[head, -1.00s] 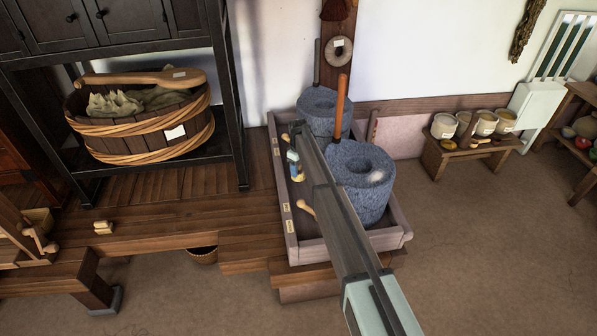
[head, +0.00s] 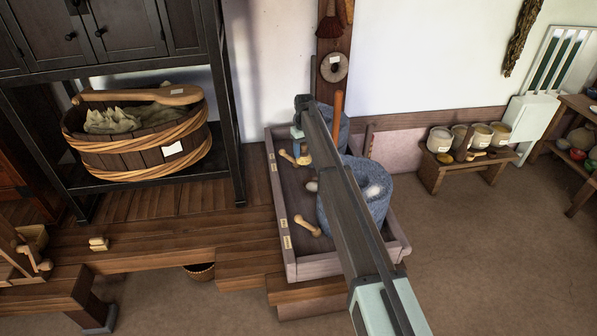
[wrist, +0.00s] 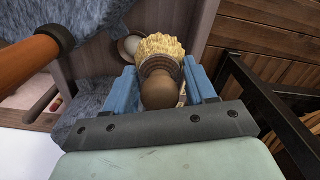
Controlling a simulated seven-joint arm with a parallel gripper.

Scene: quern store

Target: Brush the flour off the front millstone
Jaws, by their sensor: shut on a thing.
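The front millstone (head: 381,208) is a speckled grey-blue stone in the wooden trough (head: 292,262). A white flour patch (head: 375,190) shows on its top, and my arm crosses in front of it. An orange-brown wooden handle (head: 338,110) stands upright behind it and also shows in the wrist view (wrist: 28,72). The rear millstone (head: 343,133) is partly hidden by my arm. My gripper (wrist: 163,80) is shut on a brush (wrist: 165,52) with pale bristles and a rounded brown handle. In the head view my gripper (head: 297,131) is above the trough's far left, left of the rear millstone.
Wooden tools (head: 308,226) lie on the trough floor. A dark shelf frame (head: 232,150) with a rope-bound tub (head: 140,150) stands at left. A low bench (head: 440,168) with several pots is at right.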

